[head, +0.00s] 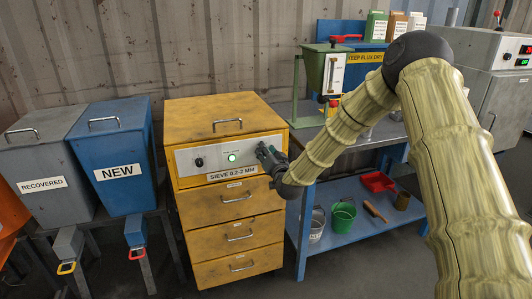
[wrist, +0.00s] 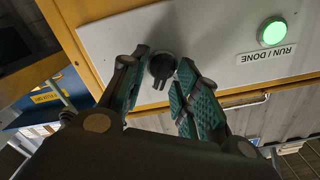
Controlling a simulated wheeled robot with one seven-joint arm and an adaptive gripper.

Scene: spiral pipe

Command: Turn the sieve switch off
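The sieve is a yellow cabinet (head: 222,118) with a pale control panel, labelled SIEVE 0.2-2 MM. A green lamp (head: 231,157) on the panel is lit; in the wrist view the lamp (wrist: 272,32) is marked RUN / DONE. A dark rotary switch (wrist: 162,68) sits on the panel, between the fingers of my gripper (wrist: 163,60). The fingers are apart, one on each side of the knob, with small gaps seeming to show. In the head view my gripper (head: 266,156) is at the panel's right end and hides this switch. Another black knob (head: 198,162) is at the panel's left.
Drawers with handles (head: 238,237) are below the panel. A blue NEW bin (head: 112,145) and a grey RECOVERED bin (head: 48,165) stand to the left. A blue bench (head: 360,215) with a green hopper (head: 325,70) stands close on the right.

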